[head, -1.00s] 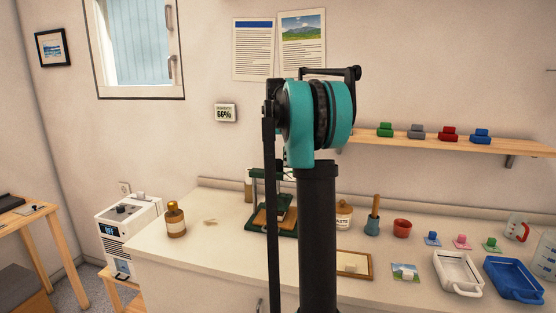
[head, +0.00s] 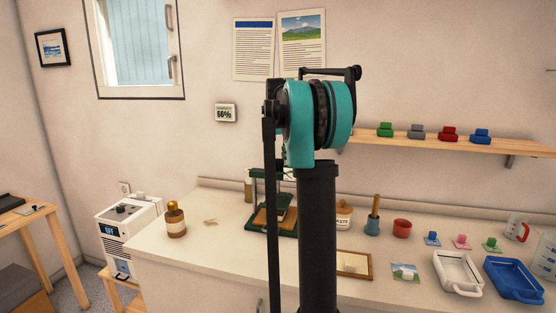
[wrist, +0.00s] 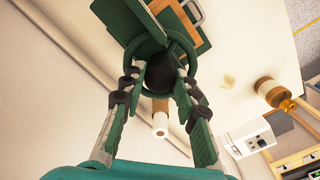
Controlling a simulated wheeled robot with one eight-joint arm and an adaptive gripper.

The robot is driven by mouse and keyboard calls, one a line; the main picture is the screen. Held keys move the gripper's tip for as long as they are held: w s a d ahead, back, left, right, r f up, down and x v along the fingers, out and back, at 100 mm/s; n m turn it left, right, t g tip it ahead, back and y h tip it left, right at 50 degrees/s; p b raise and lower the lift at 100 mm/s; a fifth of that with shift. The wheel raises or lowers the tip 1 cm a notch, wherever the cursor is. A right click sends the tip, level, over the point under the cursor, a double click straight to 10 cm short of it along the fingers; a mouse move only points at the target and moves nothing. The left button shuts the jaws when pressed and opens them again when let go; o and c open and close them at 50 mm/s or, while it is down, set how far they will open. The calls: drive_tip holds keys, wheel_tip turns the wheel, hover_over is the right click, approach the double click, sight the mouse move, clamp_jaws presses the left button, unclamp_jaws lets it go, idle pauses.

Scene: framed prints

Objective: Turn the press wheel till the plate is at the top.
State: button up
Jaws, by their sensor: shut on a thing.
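The green press (head: 287,218) stands on the counter in the head view, partly hidden by my arm. Its wooden board (head: 262,219) shows low in the frame; I cannot tell the plate's exact height. In the wrist view the press wheel is a green ring (wrist: 192,50) with a dark round hub (wrist: 160,72). My gripper (wrist: 159,80) has a finger on each side of the hub and is shut on the wheel. Part of the press's green frame (wrist: 128,22) and wooden boards show beyond it. The gripper is hidden in the head view.
A brown bottle (head: 176,220) stands left of the press. A jar (head: 343,214), a mortar with pestle (head: 373,222), a wooden frame (head: 354,264) and white (head: 458,272) and blue (head: 513,279) trays are to the right. The counter's left front is mostly clear.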

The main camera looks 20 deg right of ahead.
sight(278, 160)
drive_tip(key=o, duration=1.2)
drive_tip(key=shift+c, duration=0.2)
drive_tip(key=shift+r, duration=0.15)
wheel_tip(278, 160, up, 12)
drive_tip(key=shift+s, duration=0.1)
